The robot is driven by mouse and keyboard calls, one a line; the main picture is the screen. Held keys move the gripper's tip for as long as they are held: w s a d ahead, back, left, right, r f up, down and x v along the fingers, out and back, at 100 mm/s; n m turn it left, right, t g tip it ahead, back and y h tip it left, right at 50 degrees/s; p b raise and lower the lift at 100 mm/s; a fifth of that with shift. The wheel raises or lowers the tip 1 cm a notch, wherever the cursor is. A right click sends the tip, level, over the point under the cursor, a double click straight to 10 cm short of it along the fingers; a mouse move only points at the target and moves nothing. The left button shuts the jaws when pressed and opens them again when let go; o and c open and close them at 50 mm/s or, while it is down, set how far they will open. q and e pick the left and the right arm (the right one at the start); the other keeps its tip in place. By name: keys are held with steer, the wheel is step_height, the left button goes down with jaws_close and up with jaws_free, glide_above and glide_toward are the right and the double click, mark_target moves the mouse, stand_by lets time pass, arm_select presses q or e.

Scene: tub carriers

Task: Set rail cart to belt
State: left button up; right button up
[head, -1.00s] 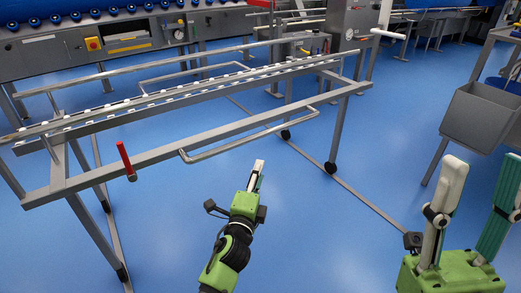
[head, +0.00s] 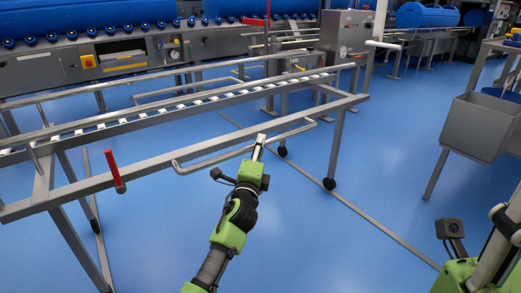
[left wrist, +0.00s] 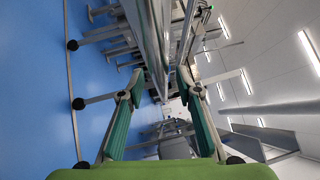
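The rail cart (head: 85,187) is a grey steel frame on black castors, with a rail of white rollers, a red lever (head: 115,172) and a bent side handle (head: 210,160). It stands at left and centre in the head view. The belt machine (head: 120,55), with blue rollers on top, stands behind it. My left gripper (head: 259,147) is beside the right part of the handle. Its fingers are apart in the left wrist view (left wrist: 163,90); I cannot tell whether the handle lies between them. My right gripper shows only partly at the lower right, with one finger (head: 500,240) visible.
A grey bin (head: 480,125) hangs on a frame at the right. A grey control cabinet (head: 347,38) stands behind the cart's far end. A thin metal strip (head: 365,216) crosses the floor. Blue floor (head: 385,140) is open between cart and bin.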

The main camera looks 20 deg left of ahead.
arm_select(q)
steer(key=shift+w+a+r, duration=0.15)
steer(key=shift+w, duration=0.8)
jaws_close()
steer(key=shift+a, duration=0.1)
